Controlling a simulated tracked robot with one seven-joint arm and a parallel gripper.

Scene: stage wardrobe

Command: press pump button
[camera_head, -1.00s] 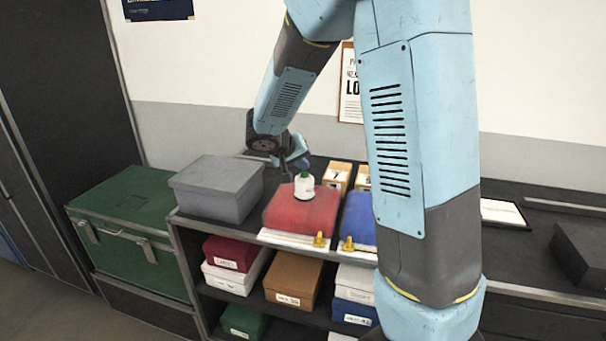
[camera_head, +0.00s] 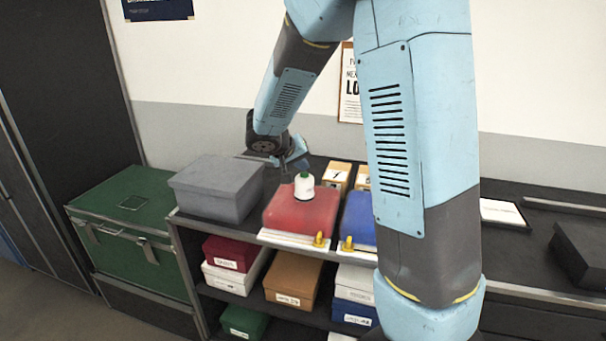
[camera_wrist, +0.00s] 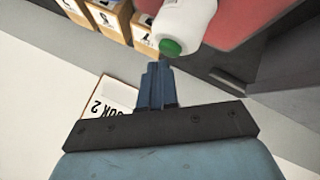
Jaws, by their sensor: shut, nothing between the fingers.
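A white bottle (camera_head: 304,188) with a green top (camera_head: 304,175) stands upright on a red box (camera_head: 290,218) on the shelf unit. In the wrist view the bottle (camera_wrist: 186,20) is at the upper middle, its green top (camera_wrist: 171,47) facing my fingers. My gripper (camera_wrist: 161,68) is shut and empty, its tips close to the green top in that view. Whether they touch it I cannot tell. In the head view my gripper (camera_head: 286,170) is behind and left of the bottle, partly hard to make out.
A grey box (camera_head: 212,192) stands left of the red box, a blue box (camera_head: 358,222) right of it. Small tan boxes (camera_head: 338,174) stand behind. A green trunk (camera_head: 125,225) is far left. My own arm hides part of the shelf's right side.

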